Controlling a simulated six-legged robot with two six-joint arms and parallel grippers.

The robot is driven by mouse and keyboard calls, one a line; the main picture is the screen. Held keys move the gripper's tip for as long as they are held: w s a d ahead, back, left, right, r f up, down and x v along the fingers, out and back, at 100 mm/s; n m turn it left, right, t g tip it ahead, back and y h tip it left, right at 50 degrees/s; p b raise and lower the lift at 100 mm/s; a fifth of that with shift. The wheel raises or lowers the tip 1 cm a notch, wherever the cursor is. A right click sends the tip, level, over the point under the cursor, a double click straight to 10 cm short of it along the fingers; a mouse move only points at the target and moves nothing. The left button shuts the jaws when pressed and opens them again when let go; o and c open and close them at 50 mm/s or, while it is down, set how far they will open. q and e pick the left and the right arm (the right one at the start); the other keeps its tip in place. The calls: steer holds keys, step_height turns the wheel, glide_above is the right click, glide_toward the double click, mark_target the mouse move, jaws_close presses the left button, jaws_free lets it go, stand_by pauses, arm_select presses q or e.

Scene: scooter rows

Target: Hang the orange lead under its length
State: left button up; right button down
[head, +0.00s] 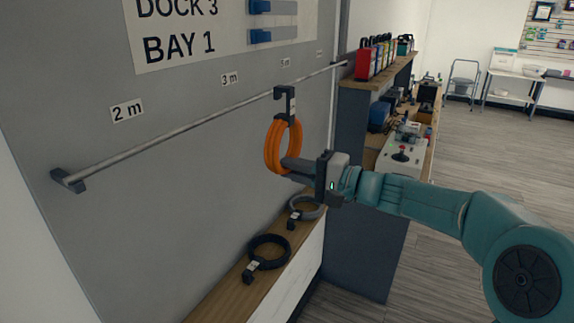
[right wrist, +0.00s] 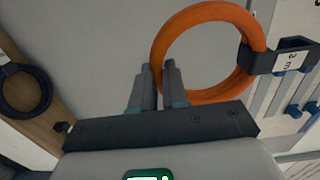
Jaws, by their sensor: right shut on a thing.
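The orange lead (head: 270,148) is a coiled ring with a dark hook clip (head: 286,104) at its top. My right gripper (head: 292,166) is shut on the lower part of the coil and holds it upright before the wall. In the right wrist view the coil (right wrist: 208,12) passes by my fingertips (right wrist: 161,75), and its clip (right wrist: 272,60) carries a white tag, probably reading 3 m. The rail (head: 165,140) runs along the wall under the length labels 2 m (head: 127,111) and 3 m (head: 229,79). The hook overlaps the rail's line; I cannot tell whether they touch. My left gripper is out of view.
A black coiled lead (head: 268,249) and a grey one (head: 306,209) lie on the wooden ledge (head: 222,298) below. Smaller labels continue right along the wall. A shelf unit (head: 365,225) with coloured boxes (head: 366,64) stands right of the rail, behind my arm.

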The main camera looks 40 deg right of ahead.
steer(key=shift+w+d+r+h+p, duration=0.1)
steer(key=shift+w+r+h+p, duration=0.25)
steer(key=shift+r, duration=0.15)
steer(key=w+a+f+p, duration=0.1)
steer(key=w+a+f, duration=0.1)
steer(key=w, duration=0.4)
steer(key=shift+w+a+f, duration=0.2)
steer(key=shift+a, duration=0.15)
stand_by(0.4)
steer(key=c, duration=1.1)
jaws_free()
steer(key=shift+s+d+f, duration=0.1)
